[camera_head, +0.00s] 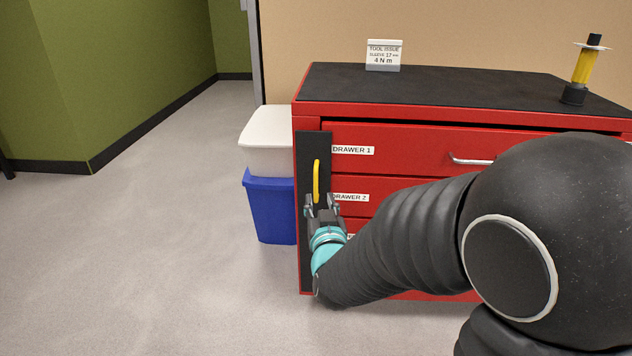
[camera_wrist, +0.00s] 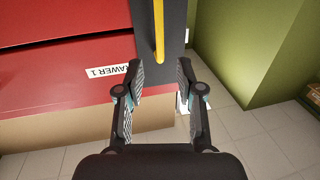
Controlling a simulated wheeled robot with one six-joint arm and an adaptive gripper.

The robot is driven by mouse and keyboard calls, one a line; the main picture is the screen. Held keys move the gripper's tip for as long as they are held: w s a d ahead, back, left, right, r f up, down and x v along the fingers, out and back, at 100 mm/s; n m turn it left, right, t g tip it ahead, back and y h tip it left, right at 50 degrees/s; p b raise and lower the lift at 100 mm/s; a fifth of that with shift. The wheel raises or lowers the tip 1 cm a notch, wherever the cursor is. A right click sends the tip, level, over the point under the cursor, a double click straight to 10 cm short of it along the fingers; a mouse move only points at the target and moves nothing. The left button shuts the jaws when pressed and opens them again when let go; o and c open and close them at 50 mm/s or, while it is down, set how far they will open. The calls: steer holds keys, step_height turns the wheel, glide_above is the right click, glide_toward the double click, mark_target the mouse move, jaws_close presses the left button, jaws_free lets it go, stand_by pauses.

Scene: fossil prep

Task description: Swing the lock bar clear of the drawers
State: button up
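The lock bar (camera_head: 307,165) is a tall dark strip standing upright over the left edge of the red cabinet's drawer fronts. It carries a yellow handle (camera_head: 316,180). In the wrist view the bar (camera_wrist: 175,42) and the handle (camera_wrist: 158,30) lie ahead of the fingers. My gripper (camera_head: 321,204) is at the lower part of the handle in the head view. In the wrist view my gripper (camera_wrist: 160,74) is open, its two fingers apart with the handle's end lined up between them. I cannot tell whether either finger touches it. My arm hides the lower drawers.
The red cabinet (camera_head: 420,115) has a black top with a small sign (camera_head: 384,56) and a yellow tool (camera_head: 583,68). Drawer 1 has a metal handle (camera_head: 470,160). A blue bin (camera_head: 268,205) with a white top stands close left of the cabinet. Floor farther left is clear.

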mark_target(316, 183)
steer(key=w, duration=0.3)
steer(key=w+a, duration=0.1)
steer(key=w, duration=0.5)
steer(key=shift+w+a, duration=0.1)
steer(key=shift+a, duration=0.1)
jaws_close()
